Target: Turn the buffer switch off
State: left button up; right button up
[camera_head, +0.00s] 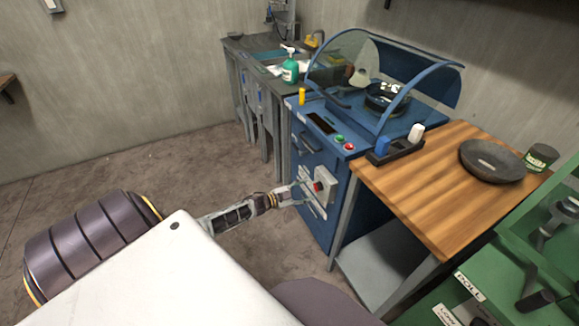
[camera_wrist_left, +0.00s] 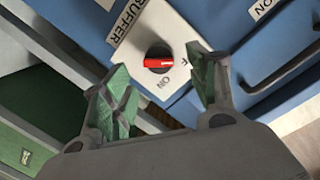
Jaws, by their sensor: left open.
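The red pointer lies roughly level across that picture. In the head view the knob (camera_head: 318,187) sits on a grey box (camera_head: 326,184) on the front of the blue machine. My left gripper (camera_head: 296,192) is just in front of the box. In the left wrist view its two green-padded fingers (camera_wrist_left: 165,85) are open, spread below the knob, with nothing between them. My right gripper is not in view.
The blue machine (camera_head: 310,142) has green and red buttons and a clear curved guard (camera_head: 335,62). A wooden table (camera_head: 430,190) with a dark round plate (camera_head: 491,160) stands to its right. The floor left of the machine is clear.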

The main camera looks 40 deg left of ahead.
pick_arm(q)
jog(key=f+v, duration=0.1)
jog(key=v, duration=0.6)
jog(key=shift+r, duration=0.5)
jog(key=shift+a, duration=0.15)
dwell(0.4)
